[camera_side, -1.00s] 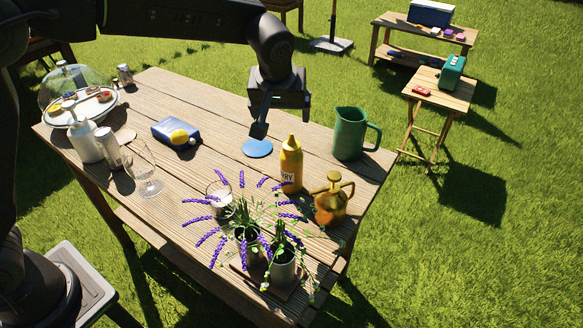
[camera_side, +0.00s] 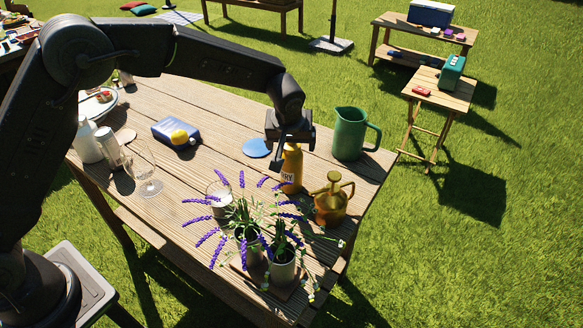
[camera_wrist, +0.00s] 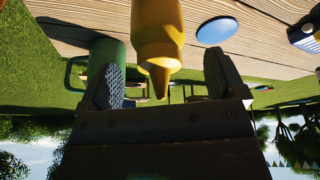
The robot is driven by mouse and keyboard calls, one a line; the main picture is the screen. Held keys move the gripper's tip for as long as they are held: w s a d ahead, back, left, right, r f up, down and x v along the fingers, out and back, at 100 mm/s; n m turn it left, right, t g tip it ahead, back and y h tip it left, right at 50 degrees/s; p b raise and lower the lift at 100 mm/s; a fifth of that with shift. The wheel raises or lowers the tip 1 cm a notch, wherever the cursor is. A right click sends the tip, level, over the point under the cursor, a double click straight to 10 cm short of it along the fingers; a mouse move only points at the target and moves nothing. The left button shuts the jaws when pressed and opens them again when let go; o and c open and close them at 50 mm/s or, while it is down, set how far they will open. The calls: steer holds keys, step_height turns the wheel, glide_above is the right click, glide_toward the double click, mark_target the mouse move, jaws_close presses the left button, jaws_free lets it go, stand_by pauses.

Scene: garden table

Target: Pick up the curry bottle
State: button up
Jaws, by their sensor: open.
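The curry bottle (camera_side: 291,172) is yellow and stands upright on the wooden table, with part of its label showing. My gripper (camera_side: 282,158) is at its upper part in the side view and hides its top. In the wrist view the bottle (camera_wrist: 157,35) appears upside down, its tapered nozzle pointing between the two fingers of my gripper (camera_wrist: 165,85). The fingers are apart, with a gap on each side of the nozzle. The gripper holds nothing.
A green pitcher (camera_side: 350,135) stands right of the bottle. A brass watering can (camera_side: 331,200) stands close at its lower right. Lavender pots (camera_side: 283,268) and a glass (camera_side: 219,200) are in front. A blue disc (camera_side: 256,148) lies flat at left.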

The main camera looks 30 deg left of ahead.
steer(key=shift+x, duration=1.3)
steer(key=shift+c, duration=0.5)
steer(key=shift+r, duration=0.1)
steer(key=c, duration=1.4)
steer(key=shift+r, duration=0.1)
